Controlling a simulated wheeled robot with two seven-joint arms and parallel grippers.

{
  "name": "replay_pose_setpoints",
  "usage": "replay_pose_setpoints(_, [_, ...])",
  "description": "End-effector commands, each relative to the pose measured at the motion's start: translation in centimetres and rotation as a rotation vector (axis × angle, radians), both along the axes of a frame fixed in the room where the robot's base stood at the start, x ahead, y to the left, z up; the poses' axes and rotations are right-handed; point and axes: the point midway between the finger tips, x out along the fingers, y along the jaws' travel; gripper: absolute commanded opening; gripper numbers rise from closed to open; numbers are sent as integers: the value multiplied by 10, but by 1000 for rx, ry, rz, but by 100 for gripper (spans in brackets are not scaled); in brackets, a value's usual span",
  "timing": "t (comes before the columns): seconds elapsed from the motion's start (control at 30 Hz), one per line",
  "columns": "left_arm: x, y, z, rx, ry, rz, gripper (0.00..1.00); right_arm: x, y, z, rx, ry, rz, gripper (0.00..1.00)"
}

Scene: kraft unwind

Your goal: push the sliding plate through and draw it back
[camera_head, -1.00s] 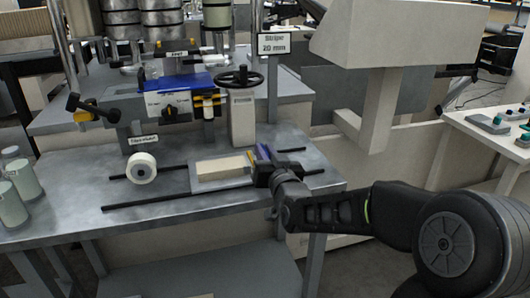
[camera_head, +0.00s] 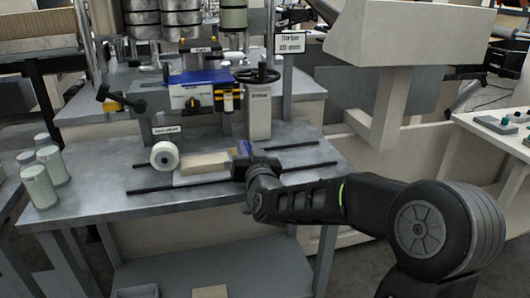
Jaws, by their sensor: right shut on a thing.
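The sliding plate (camera_head: 190,181) is a thin light grey sheet lying across two black rails on the metal table. A tan block (camera_head: 207,163) lies on top of it. My right gripper (camera_head: 243,165) is shut at the right end of the plate, with a bit of blue showing there. The gripper hides what exactly lies between its fingers, but it appears to hold the plate's end. The plate's left end is close beside a white tape roll (camera_head: 164,155) in this view; I cannot tell whether they touch. My left gripper is not in view.
The black rails (camera_head: 152,190) run left to right. A machine with a blue part (camera_head: 200,77) and a black handwheel (camera_head: 257,76) stands behind. Several pale cylinders (camera_head: 40,187) stand at the left. The front table strip is clear.

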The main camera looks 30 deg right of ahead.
Motion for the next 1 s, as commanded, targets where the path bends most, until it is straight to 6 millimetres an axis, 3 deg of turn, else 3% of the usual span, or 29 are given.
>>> replay_pose_setpoints(0.2, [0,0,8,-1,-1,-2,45,21,59,1,4,1,8,0])
replay_pose_setpoints(0.5, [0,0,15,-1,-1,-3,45,42,120,0,3,2,4,0])
replay_pose_setpoints(0.73, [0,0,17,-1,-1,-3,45,50,140,0,1,1,0,0])
replay_pose_setpoints(1.0, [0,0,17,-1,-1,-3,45,51,142,0,1,-1,-2,0])
